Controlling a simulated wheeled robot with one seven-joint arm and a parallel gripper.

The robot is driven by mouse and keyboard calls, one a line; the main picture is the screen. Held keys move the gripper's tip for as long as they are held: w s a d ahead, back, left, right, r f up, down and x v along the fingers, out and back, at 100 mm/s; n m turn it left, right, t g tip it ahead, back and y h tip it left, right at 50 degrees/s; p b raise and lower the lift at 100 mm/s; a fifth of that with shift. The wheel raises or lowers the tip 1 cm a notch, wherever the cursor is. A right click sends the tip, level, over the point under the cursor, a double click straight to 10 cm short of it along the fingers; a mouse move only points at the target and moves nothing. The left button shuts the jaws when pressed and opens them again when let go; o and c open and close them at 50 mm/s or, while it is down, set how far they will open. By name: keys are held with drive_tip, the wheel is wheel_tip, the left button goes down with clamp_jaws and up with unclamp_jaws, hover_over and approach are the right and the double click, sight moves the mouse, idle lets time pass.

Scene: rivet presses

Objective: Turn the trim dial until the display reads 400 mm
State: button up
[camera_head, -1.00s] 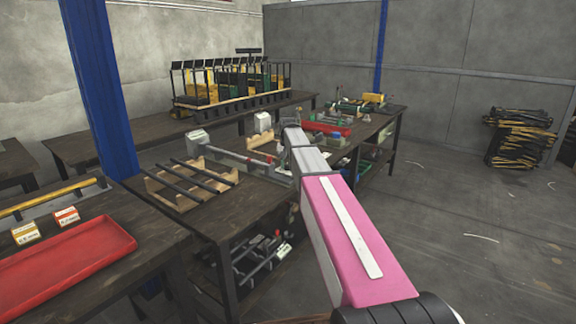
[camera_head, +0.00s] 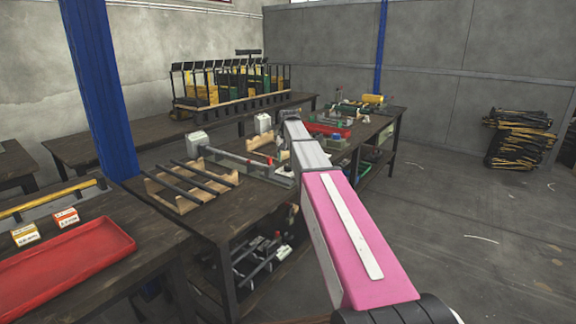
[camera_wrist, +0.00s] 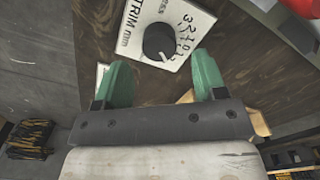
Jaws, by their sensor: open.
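The trim dial (camera_wrist: 160,42) is a round black knob with a white pointer mark, on a white plate (camera_wrist: 128,22) lettered "TRIM mm" with a printed scale of numbers. In the wrist view it lies just ahead of my gripper (camera_wrist: 163,74), roughly midway between its two green fingertips. The fingers are spread and hold nothing. Whether they flank the knob or hover short of it I cannot tell. No display reading is legible in either current view. In the head view my arm hides the gripper, and I cannot make out the dial.
A red tray (camera_head: 65,258) lies on the near-left bench. A wooden rack with dark bars (camera_head: 190,185) stands on the middle bench. A blue post (camera_head: 100,90) rises at left. Floor at right is open.

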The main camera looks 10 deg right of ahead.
sight(288, 165)
wheel_tip(288, 165, up, 7)
idle(0.3)
